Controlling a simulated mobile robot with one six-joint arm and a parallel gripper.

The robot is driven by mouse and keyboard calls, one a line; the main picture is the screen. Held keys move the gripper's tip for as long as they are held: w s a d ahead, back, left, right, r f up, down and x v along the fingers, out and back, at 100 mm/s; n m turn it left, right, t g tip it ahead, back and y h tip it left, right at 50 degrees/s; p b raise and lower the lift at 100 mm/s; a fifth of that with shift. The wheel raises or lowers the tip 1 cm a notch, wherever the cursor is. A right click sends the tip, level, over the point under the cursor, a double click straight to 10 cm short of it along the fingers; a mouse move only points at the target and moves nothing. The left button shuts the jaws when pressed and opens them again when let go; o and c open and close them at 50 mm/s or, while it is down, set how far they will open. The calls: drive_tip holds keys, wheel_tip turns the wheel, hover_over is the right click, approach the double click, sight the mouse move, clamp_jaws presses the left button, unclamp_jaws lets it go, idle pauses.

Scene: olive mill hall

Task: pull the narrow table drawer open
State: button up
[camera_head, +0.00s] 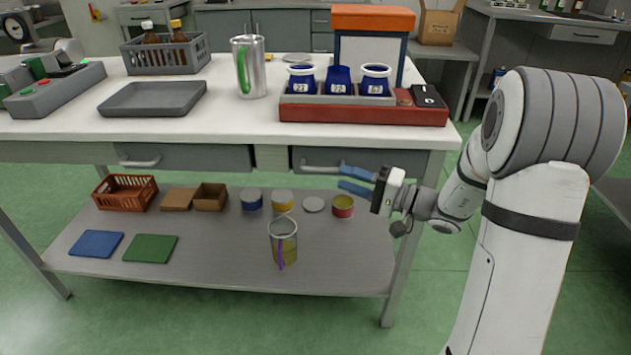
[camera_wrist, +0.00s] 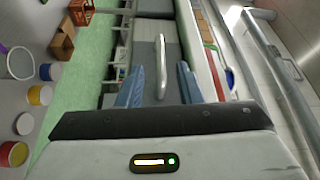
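Two grey drawer fronts sit under the white tabletop. The right drawer (camera_head: 308,154), which my gripper faces, has a pale bar handle (camera_head: 320,168); its right part is hidden behind my fingers and wrist. The left drawer (camera_head: 205,158) has a similar handle (camera_head: 140,163). Both look closed. My gripper (camera_head: 342,177) is open with blue fingers, at the right end of the right handle. In the wrist view the handle (camera_wrist: 161,60) lies lengthwise between the directions of the two fingers (camera_wrist: 160,84), which stand apart on either side. Contact is not visible.
The white tabletop (camera_head: 180,128) carries a red tray (camera_head: 360,112) with blue jars, a metal pitcher (camera_head: 249,75), a grey tray (camera_head: 152,97) and a bottle crate (camera_head: 165,55). The lower shelf (camera_head: 210,240) holds several tins, boxes and another pitcher (camera_head: 283,243). A table leg (camera_head: 402,240) stands below my wrist.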

sight(327, 171)
drive_tip(key=b+x, duration=0.1)
drive_tip(key=x, duration=0.6)
drive_tip(key=shift+w+a, duration=0.15)
drive_tip(key=shift+a, duration=0.1)
drive_tip(key=shift+c, duration=0.5)
clamp_jaws()
